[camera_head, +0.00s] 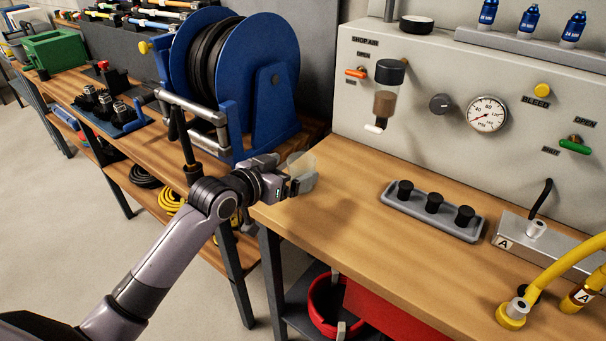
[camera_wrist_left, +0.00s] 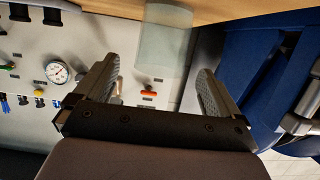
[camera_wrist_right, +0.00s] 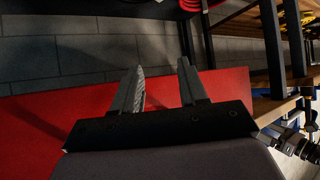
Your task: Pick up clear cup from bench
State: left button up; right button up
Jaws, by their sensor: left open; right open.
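A clear cup (camera_head: 303,162) stands at the left end of the wooden bench, partly hidden behind my left gripper (camera_head: 298,184). In the left wrist view the see-through cup (camera_wrist_left: 165,42) appears upside down, just past the tips of my left gripper (camera_wrist_left: 158,78) and lined up with the gap between them. The left fingers are open and empty; I cannot tell if they touch the cup. My right gripper (camera_wrist_right: 160,66) shows only in its own wrist view. It is open, with nothing between its fingers, near a red surface.
A blue hose reel (camera_head: 270,110) stands close behind the left gripper. A grey panel with a gauge (camera_head: 487,114) rises behind the bench (camera_head: 345,215). A tray with black knobs (camera_head: 434,209) lies right of the cup, with clear wood between. Yellow hoses (camera_head: 570,260) are at right.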

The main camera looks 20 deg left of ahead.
aim_at(310, 160)
pick_arm(q)
jog(key=shift+x, duration=2.45)
jog(key=shift+r, duration=0.15)
jog(key=c, duration=1)
